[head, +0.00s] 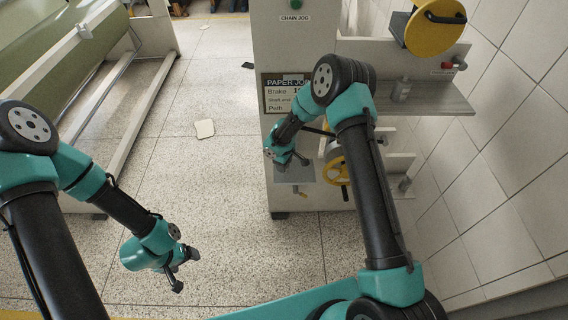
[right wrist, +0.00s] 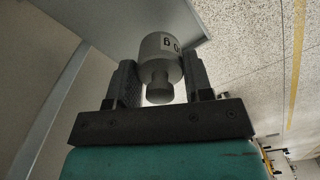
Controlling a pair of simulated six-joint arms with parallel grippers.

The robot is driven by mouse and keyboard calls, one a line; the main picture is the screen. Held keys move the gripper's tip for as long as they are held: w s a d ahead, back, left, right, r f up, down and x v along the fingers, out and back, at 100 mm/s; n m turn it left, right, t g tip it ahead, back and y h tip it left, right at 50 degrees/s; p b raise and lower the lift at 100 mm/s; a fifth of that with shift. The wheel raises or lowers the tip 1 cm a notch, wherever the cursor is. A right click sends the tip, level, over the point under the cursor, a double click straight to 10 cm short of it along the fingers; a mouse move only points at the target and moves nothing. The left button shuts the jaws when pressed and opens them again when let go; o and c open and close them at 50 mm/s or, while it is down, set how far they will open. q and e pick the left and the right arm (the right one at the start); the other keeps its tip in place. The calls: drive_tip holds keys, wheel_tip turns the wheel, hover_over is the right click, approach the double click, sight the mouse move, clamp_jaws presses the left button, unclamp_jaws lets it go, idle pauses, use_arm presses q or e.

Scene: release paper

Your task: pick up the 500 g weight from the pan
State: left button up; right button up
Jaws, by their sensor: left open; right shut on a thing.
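A grey cylindrical weight with a knob (right wrist: 160,62) sits between the two dark fingers of my right gripper (right wrist: 158,85) in the right wrist view. The fingers are shut on it. Its label shows upside down and only partly, so I cannot read the full number. In the head view my right gripper (head: 290,160) is over the small grey pan (head: 310,172) low on the machine; the held weight is not clearly visible there. I cannot tell whether the weight touches the pan. My left gripper (head: 181,268) is open and empty above the floor at lower left.
A machine panel with a sign (head: 278,100) stands behind the right gripper. A yellow handwheel (head: 336,171) is close to its right. A grey shelf (head: 440,99) bears another metal cylinder (head: 401,91). A large green roll (head: 50,45) is at upper left. The speckled floor between is mostly clear.

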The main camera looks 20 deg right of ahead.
drive_tip(key=s+a, duration=0.2)
drive_tip(key=s, duration=0.5)
drive_tip(key=s+a+r, duration=0.1)
drive_tip(key=s+a, duration=0.1)
drive_tip(key=s, duration=0.5)
drive_tip(key=shift+r, duration=0.25)
